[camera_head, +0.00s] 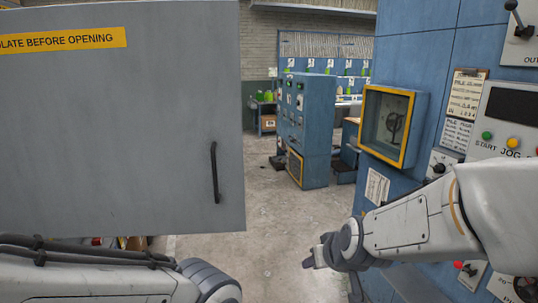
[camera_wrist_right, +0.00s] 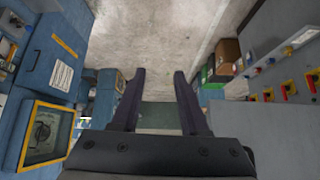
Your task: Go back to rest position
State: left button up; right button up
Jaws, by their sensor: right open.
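My right arm comes in from the right in the head view, with its gripper (camera_head: 318,255) over the floor, left of the blue machine panel. In the right wrist view the right gripper (camera_wrist_right: 159,76) shows two dark fingers standing apart with nothing between them. It touches nothing that I can see. My left arm lies along the bottom left of the head view, and its gripper is out of the picture.
A grey cabinet door (camera_head: 120,130) with a black handle (camera_head: 214,172) fills the left, close to my left arm. A blue panel with a yellow-framed window (camera_head: 390,125) and buttons (camera_head: 500,140) stands right. A blue cabinet (camera_head: 305,130) stands farther back. Concrete floor (camera_head: 260,220) between is clear.

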jog(key=s+d+f+m+g+h, duration=0.2)
jog(key=s+d+f+g, duration=0.3)
jog(key=s+d+f, duration=0.5)
jog(key=s+a+r+n+g, duration=0.1)
jog(key=s+a+r+n, duration=0.2)
jog(key=s+a, duration=0.4)
jog(key=s+a+r+n+g+y, duration=0.1)
jog(key=s+a+r+n, duration=0.2)
jog(key=s+a, duration=0.5)
jog(key=shift+a+n+g+b, duration=0.4)
jog(key=shift+a+n, duration=0.1)
jog(key=shift+n, duration=0.2)
jog(key=shift+w+r, duration=0.1)
